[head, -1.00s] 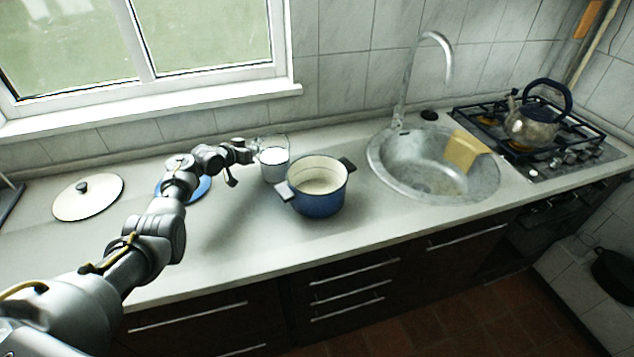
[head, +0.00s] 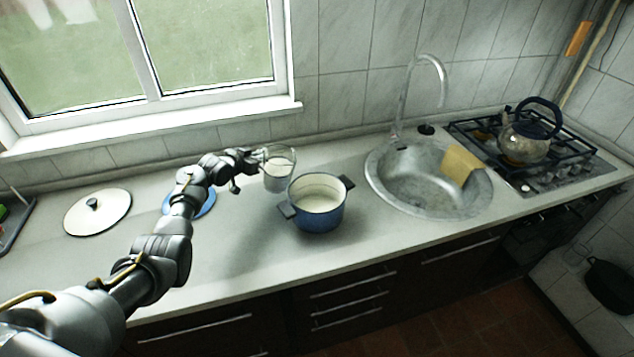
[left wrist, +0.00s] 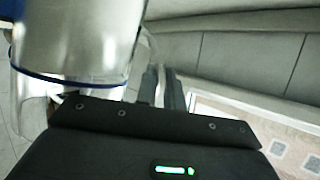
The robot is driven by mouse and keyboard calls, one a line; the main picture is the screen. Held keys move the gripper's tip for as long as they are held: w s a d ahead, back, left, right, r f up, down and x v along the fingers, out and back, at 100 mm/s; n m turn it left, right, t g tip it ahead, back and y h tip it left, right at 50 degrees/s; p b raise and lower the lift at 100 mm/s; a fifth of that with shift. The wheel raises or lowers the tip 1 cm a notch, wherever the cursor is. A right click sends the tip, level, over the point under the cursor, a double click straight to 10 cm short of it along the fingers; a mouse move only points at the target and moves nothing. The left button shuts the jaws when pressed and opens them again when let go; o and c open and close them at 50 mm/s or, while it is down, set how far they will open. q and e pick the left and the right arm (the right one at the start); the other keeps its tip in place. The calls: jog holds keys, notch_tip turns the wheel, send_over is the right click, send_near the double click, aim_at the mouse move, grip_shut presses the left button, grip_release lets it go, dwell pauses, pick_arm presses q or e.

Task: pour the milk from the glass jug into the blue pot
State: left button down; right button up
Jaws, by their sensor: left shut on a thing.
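The glass jug (head: 279,180) is upright, with white milk low inside it, behind and left of the blue pot. My left gripper (head: 254,161) is shut on the jug's handle side, from the left. The jug looks slightly raised, though its base clearance is hard to judge. The blue pot (head: 318,217) stands open on the counter, with a cream inside and dark side handles. In the left wrist view the jug's clear wall (left wrist: 75,40) fills the upper left, with the fingers (left wrist: 165,88) at its handle. My right gripper is not in view.
A cream lid (head: 85,220) and a blue round item (head: 207,204), partly behind my arm, lie to the left. The sink (head: 420,195) with a yellow cloth (head: 460,164) is to the right, then the stove with a kettle (head: 527,146). The front counter is clear.

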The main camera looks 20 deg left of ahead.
pick_arm(q)
jog(key=shift+s+d+r+m+p, duration=0.1)
jog(key=shift+d+r+m+p, duration=0.1)
jog(key=shift+r+p, duration=0.3)
jog(key=shift+d+r+m+p, duration=0.1)
jog(key=shift+d+r+p, duration=0.1)
jog(key=shift+r, duration=0.45)
jog(key=shift+m+t+y, duration=0.3)
jog(key=shift+m+y, duration=0.3)
jog(key=shift+m, duration=0.2)
jog(key=r+p, duration=0.1)
jog(key=d+r+p, duration=0.1)
jog(key=r, duration=0.1)
jog(key=r+p, duration=0.1)
jog(key=shift+s+d+r+p, duration=0.2)
jog(key=shift+s+d+p, duration=0.1)
jog(key=shift+d, duration=0.1)
jog(key=shift+s+d+r+m+t+y+p, duration=0.2)
jog(key=shift+d+r+m+t+y+p, duration=0.25)
jog(key=shift+d+r, duration=0.45)
jog(key=shift+s+d+r+m+y+b, duration=0.15)
jog(key=shift+d+r+m+y+b, duration=0.15)
jog(key=shift+d+m+b, duration=0.25)
jog(key=shift+s+d+r+m+y+b, duration=0.15)
jog(key=shift+d+m+y+b, duration=0.2)
jog(key=shift+m, duration=0.25)
jog(key=shift+d+r+m+t+b, duration=0.2)
jog(key=shift+m+t+b, duration=0.1)
jog(key=shift+b, duration=0.1)
jog(key=shift+d, duration=0.15)
